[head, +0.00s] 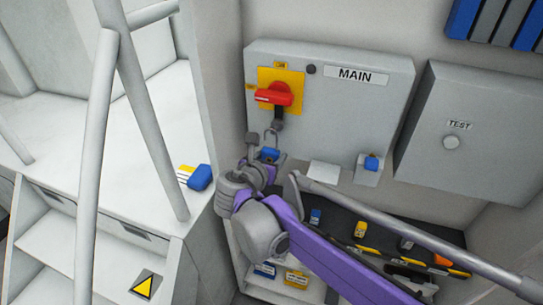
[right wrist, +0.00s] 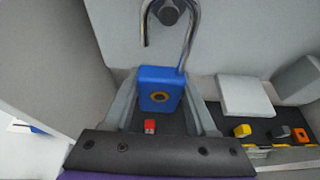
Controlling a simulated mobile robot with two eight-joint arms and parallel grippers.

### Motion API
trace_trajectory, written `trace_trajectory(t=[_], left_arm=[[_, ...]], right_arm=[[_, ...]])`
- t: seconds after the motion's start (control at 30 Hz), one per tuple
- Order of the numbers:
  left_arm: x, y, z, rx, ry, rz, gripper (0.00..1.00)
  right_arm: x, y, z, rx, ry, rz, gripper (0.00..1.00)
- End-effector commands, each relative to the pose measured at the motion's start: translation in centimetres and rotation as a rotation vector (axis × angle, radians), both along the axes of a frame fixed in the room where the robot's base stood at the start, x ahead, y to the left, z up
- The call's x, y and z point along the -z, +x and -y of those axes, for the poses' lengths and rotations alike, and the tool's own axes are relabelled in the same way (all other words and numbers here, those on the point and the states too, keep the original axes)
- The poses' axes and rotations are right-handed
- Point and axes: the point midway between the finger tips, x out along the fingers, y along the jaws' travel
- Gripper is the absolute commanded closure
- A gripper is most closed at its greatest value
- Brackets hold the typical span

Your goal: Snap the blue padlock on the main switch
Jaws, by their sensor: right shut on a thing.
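The main switch is a red handle (head: 276,95) on a yellow plate (head: 268,76), on the grey box marked MAIN. A dark tab (head: 279,119) hangs below the handle. My right gripper (head: 262,166) is shut on the blue padlock (head: 269,154), just below the switch. In the right wrist view the blue padlock (right wrist: 160,92) sits upright between the fingers of my right gripper (right wrist: 163,104). Its shackle (right wrist: 190,30) is open, one leg end free of the body. A dark round part (right wrist: 170,12) shows within the shackle loop; I cannot tell whether the shackle passes through anything. My left gripper is not in view.
A grey TEST box (head: 468,137) stands to the right. A dark tray (head: 347,222) with several coloured items lies lower down. A grey rail (head: 420,236) crosses at lower right. Upright rails stand at left.

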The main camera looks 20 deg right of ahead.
Motion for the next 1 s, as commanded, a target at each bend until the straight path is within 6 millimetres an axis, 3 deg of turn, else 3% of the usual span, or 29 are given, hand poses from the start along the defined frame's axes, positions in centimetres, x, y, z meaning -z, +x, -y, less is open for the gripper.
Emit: trace_trajectory(t=[1.0], left_arm=[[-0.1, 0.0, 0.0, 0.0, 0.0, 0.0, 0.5]], right_arm=[[0.0, 1.6, 1.1, 0.0, 0.0, 0.0, 1.0]])
